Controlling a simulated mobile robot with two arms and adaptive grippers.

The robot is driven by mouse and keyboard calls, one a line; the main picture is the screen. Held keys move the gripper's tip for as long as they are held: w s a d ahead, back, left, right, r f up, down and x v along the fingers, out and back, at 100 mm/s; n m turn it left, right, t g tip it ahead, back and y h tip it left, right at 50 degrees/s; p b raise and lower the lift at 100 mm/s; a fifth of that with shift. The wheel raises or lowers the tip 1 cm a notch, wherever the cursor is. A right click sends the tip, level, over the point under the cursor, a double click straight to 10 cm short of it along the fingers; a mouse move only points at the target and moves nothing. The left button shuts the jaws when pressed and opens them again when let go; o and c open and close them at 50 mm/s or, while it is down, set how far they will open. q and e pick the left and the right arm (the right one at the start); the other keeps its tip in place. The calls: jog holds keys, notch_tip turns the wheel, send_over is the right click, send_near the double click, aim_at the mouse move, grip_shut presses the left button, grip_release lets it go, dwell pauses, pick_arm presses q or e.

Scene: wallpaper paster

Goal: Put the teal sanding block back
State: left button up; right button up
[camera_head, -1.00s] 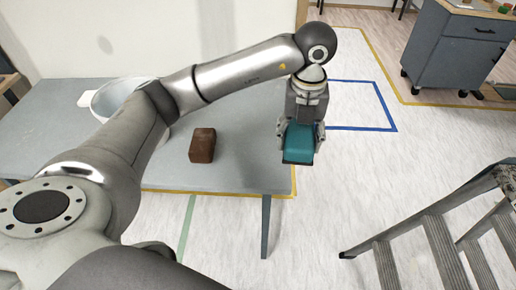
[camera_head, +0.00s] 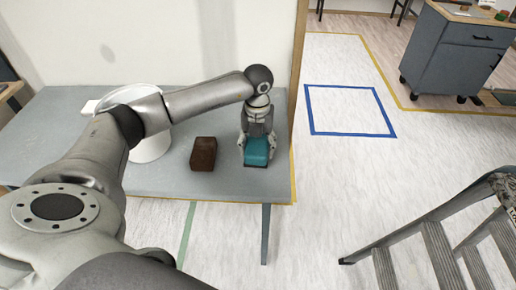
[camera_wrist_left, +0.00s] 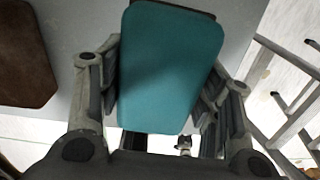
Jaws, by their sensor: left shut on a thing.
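The teal sanding block (camera_head: 257,151) is in my left gripper (camera_head: 257,146), at the right end of the grey table (camera_head: 235,184). The gripper is shut on the block, with a finger on each side. In the left wrist view the teal block (camera_wrist_left: 170,65) fills the middle between the fingers (camera_wrist_left: 165,100). It appears at or just above the tabletop; I cannot tell whether it touches. A brown block (camera_head: 203,153) lies on the table just left of it, and it also shows in the left wrist view (camera_wrist_left: 25,60). My right gripper is not in view.
A white bucket (camera_head: 150,148) stands on the table behind my left arm. A wall panel edge (camera_head: 297,80) rises behind the table's right end. A stepladder (camera_head: 440,245) stands at the right. A blue taped square (camera_head: 350,110) marks clear floor, with a grey cabinet (camera_head: 455,50) beyond.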

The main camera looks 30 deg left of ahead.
pick_arm(q)
jog(key=shift+f, duration=0.8)
jog(key=shift+f, duration=0.3)
jog(key=o, duration=1)
jog(key=shift+d, duration=0.1)
jog(key=shift+o, duration=0.2)
